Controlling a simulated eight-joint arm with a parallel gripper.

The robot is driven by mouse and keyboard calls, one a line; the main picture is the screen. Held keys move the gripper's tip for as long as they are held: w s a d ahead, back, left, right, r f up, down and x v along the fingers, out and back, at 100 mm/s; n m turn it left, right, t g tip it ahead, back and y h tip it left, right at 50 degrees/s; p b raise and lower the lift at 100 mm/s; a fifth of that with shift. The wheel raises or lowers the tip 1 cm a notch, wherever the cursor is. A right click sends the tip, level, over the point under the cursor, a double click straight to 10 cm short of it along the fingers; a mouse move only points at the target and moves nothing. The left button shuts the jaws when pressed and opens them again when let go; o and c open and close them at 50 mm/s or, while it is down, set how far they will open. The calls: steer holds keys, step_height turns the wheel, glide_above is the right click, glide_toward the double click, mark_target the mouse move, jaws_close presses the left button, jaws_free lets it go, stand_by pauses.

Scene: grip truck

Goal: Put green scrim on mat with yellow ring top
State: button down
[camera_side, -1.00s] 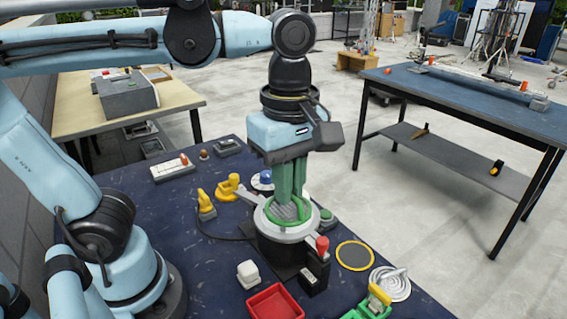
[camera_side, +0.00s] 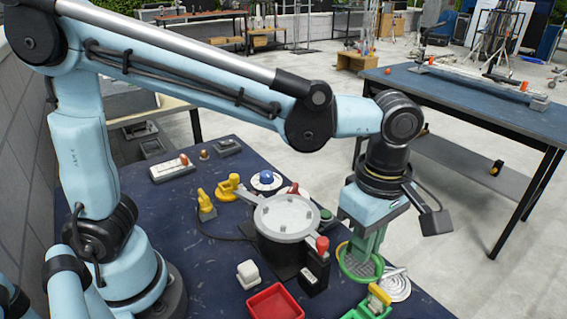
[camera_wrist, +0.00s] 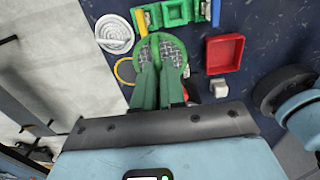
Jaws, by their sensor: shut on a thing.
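My gripper (camera_side: 366,252), with green fingers, is shut on the green scrim (camera_side: 362,266), a round green ring with grey mesh inside. I cannot tell whether the scrim touches the mat. In the wrist view the scrim (camera_wrist: 174,54) is between the fingers (camera_wrist: 158,84), and part of the yellow ring (camera_wrist: 124,72) shows at its left.
A round machine (camera_side: 287,218) with a red knob (camera_side: 322,244) stands left of the gripper. A silver ribbed disc (camera_side: 396,285), a green fixture with a yellow part (camera_side: 376,302), a red tray (camera_side: 273,302) and a white block (camera_side: 248,272) are near the front.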

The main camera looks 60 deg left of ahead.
steer(key=w+a+f, duration=0.2)
steer(key=w, duration=0.1)
steer(key=w+a+f, duration=0.2)
steer(key=a, duration=0.1)
steer(key=w+a+f, duration=0.2)
steer(key=w+f, duration=0.1)
steer(key=shift+w+a, duration=0.3)
steer(key=shift+w, duration=0.05)
steer(key=shift+f, duration=2.05)
steer(key=shift+f, duration=0.15)
steer(key=c, duration=1.2)
jaws_free()
